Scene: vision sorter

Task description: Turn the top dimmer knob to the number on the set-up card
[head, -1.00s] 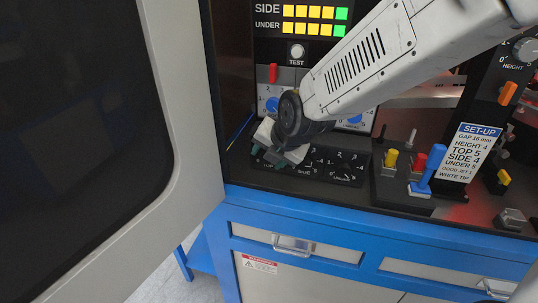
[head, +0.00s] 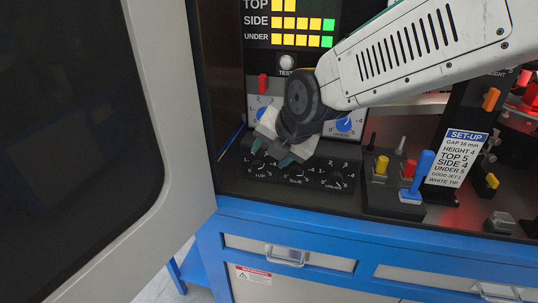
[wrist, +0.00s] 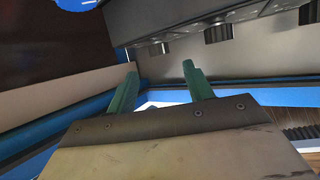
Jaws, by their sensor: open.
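The black dimmer box (head: 345,160) has a row of TOP, SIDE and UNDER knobs. The TOP dial (head: 260,169) is leftmost; I cannot read its pointer clearly. The set-up card (head: 457,158) reads TOP 5, SIDE 4, UNDER 5. My gripper (head: 268,153) is open and empty, its green fingers pointing down just over the box's left part, partly hiding the TOP dial's upper side. In the wrist view my open gripper (wrist: 160,66) has nothing between its fingers. Knobs (wrist: 160,48) show beyond the tips, apart from them.
The display (head: 290,25) shows two yellow blocks for TOP. A red lever (head: 263,84) and blue dials (head: 344,124) are behind my gripper. Yellow, red and blue handles (head: 424,165) stand to the right. The open cabinet door (head: 165,150) is close on the left.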

